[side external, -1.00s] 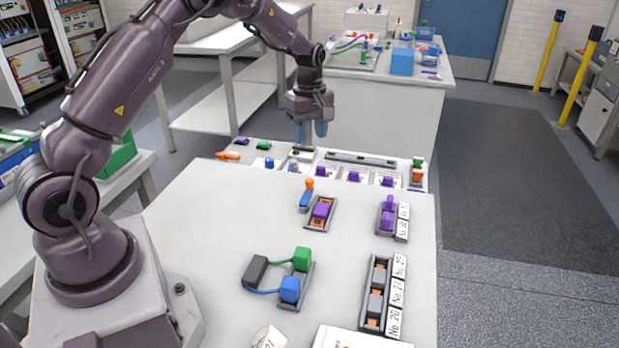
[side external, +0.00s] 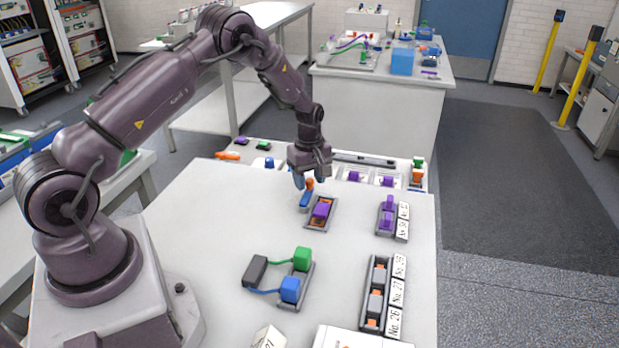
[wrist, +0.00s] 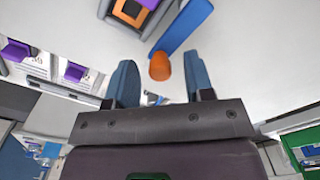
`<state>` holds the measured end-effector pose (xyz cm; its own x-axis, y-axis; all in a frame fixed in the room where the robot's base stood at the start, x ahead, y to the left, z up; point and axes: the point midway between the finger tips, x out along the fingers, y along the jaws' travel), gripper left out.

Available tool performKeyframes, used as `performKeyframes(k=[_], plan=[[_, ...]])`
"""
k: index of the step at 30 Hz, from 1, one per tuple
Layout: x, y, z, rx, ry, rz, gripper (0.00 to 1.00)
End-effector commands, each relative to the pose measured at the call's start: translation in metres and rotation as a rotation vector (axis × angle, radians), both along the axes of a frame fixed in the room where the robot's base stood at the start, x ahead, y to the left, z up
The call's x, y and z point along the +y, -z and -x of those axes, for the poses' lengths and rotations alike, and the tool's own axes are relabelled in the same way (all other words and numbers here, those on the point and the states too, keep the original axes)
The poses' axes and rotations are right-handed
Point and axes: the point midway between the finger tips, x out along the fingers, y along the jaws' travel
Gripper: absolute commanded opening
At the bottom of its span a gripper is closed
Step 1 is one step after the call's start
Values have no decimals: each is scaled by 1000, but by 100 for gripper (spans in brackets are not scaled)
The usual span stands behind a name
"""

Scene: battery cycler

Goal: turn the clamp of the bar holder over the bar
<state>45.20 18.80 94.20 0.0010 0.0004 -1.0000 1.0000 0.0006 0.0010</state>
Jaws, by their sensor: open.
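The bar holder (side external: 331,222) is a grey tray with orange inside and a purple bar (side external: 321,209) in it. Its clamp (side external: 305,200) is a blue lever with an orange knob (side external: 309,184) at one end. The clamp lies beside the holder on its left, clear of the bar. In the wrist view the blue lever (wrist: 184,27) runs beside the grey holder (wrist: 113,20), and the orange knob (wrist: 159,66) appears between my fingertips. My gripper (side external: 306,180) is open and empty, just above or around the knob; the exact height is unclear.
To the right stands another grey holder with purple parts (side external: 388,212) and white labels. A wired block set (side external: 288,285) and a row of numbered holders (side external: 375,300) are nearer the camera. A shelf of small parts (side external: 388,178) lies behind. The tabletop left of the clamp is free.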

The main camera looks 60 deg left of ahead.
Motion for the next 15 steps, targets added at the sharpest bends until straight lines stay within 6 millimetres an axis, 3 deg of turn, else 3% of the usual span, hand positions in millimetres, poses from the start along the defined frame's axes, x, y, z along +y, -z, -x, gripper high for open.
performKeyframes(k=[4,10,15], plan=[[0,0,0,0,0,0,48],[0,0,0,0,0,0,2],[0,0,0,1,3,0,0]])
